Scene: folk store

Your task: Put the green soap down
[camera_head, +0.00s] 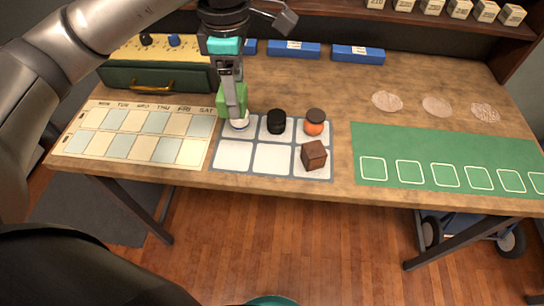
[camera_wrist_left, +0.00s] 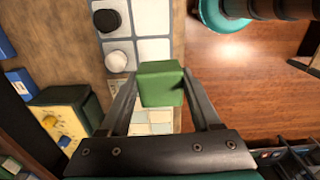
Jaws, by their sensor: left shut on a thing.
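The green soap (camera_head: 224,104) is a green block held between the fingers of my left gripper (camera_head: 234,98), which points down over the table. In the left wrist view the soap (camera_wrist_left: 160,80) sits between the two dark finger tips. In the head view it appears over the upper left of a white-celled grid mat (camera_head: 214,172), near the edge of the weekday mat (camera_head: 83,163). Its exact height above the table is hard to tell. My right gripper is not in view.
The grid mat holds a white round item (camera_head: 240,125), a black jar (camera_head: 276,122), an orange jar (camera_head: 315,122) and a brown cube (camera_head: 314,155). The lower left and lower middle cells are bare. A green mat (camera_head: 440,148) lies right, a green case (camera_head: 155,77) back left.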

